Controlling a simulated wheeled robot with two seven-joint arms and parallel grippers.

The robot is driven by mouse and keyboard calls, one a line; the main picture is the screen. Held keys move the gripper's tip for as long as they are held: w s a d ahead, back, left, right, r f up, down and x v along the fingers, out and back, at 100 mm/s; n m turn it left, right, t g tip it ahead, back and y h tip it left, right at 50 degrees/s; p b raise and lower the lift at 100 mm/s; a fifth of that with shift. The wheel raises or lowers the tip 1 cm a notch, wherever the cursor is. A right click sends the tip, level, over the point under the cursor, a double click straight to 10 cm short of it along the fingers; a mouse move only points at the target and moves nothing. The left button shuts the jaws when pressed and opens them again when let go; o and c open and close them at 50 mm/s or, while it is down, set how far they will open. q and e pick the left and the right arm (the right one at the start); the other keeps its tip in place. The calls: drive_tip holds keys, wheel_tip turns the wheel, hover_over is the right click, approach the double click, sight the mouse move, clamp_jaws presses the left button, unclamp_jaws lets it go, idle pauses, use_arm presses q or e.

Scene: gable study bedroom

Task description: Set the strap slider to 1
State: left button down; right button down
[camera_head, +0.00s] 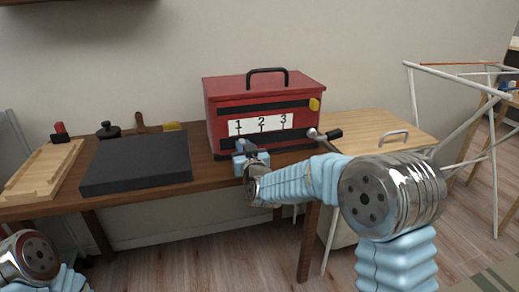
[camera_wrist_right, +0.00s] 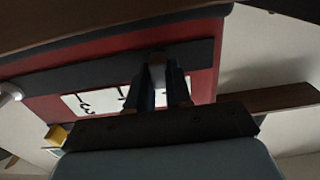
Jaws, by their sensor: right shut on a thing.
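A red box (camera_head: 223,92) with a black top handle stands on the brown desk. Its front has a white scale plate (camera_head: 272,124) marked 1, 2 and 3, between dark strips. My right gripper (camera_head: 241,147) is at the lower strip, below the 1. The fingers cover the part of the scale beside the 2, so the exact slider setting is hidden. My left gripper is out of view.
A lever with a black grip (camera_head: 333,134) sticks out at the box's right, near my right arm. A yellow piece (camera_head: 314,104) is on the box front. A dark slab (camera_head: 137,163) and wooden tray (camera_head: 40,170) lie left. A drying rack (camera_head: 470,76) stands right.

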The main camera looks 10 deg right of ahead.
drive_tip(key=shift+a+r, duration=0.1)
drive_tip(key=shift+a, duration=0.4)
drive_tip(key=c, duration=1)
unclamp_jaws()
drive_tip(key=shift+c, duration=0.2)
drive_tip(key=shift+s, duration=0.35)
drive_tip(key=s+b, duration=0.1)
drive_tip(key=s, duration=1.2)
drive_tip(key=shift+d+b, duration=0.2)
drive_tip(key=shift+b, duration=0.1)
